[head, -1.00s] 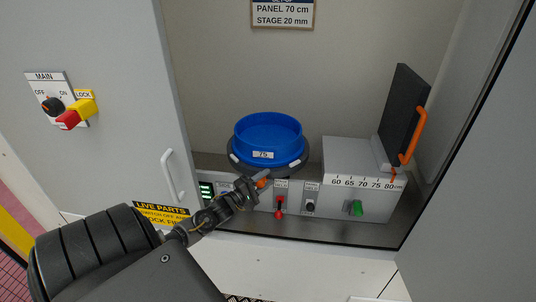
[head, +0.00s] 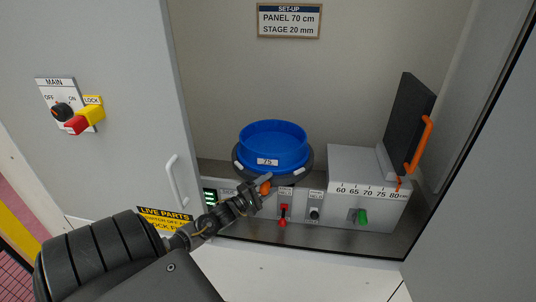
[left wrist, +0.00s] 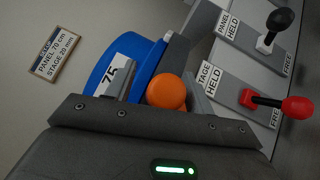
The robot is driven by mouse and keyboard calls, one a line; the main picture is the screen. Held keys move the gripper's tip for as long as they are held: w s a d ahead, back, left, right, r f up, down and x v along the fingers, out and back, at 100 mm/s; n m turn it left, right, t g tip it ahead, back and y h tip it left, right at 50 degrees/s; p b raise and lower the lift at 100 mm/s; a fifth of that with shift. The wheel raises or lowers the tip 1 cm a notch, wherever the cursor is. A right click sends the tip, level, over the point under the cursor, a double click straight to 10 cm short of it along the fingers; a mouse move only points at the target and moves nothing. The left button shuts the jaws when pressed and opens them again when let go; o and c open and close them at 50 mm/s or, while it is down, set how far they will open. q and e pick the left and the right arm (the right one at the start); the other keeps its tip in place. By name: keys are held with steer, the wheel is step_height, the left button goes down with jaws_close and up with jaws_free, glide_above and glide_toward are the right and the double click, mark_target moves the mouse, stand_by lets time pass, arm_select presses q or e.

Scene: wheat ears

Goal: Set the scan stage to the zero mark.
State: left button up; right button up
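A blue round dish (head: 272,150) marked 75 sits on a dark round base (head: 240,172) inside the cabinet. An orange ball knob (head: 265,188) is at the front of that base. My left gripper (head: 260,185) is at the knob. In the left wrist view, the orange knob (left wrist: 166,92) lies between the fingers, with a gap on its left side. A red lever (left wrist: 290,106), labelled HELD and FREE, points toward FREE; it also shows in the head view (head: 283,214). I see no stage scale or zero mark; the gripper may hide them. My right gripper is not in view.
A grey box (head: 350,165) with a 60 to 80 scale carries a dark upright panel (head: 408,120) with an orange handle (head: 420,143). The main switch (head: 72,112) is at left.

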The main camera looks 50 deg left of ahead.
arm_select(q)
steer(key=shift+f, duration=0.1)
steer(key=shift+s+f, duration=0.1)
steer(key=shift+s, duration=0.1)
steer(key=b+v, duration=0.2)
steer(key=v, duration=0.8)
steer(key=shift+s, duration=0.25)
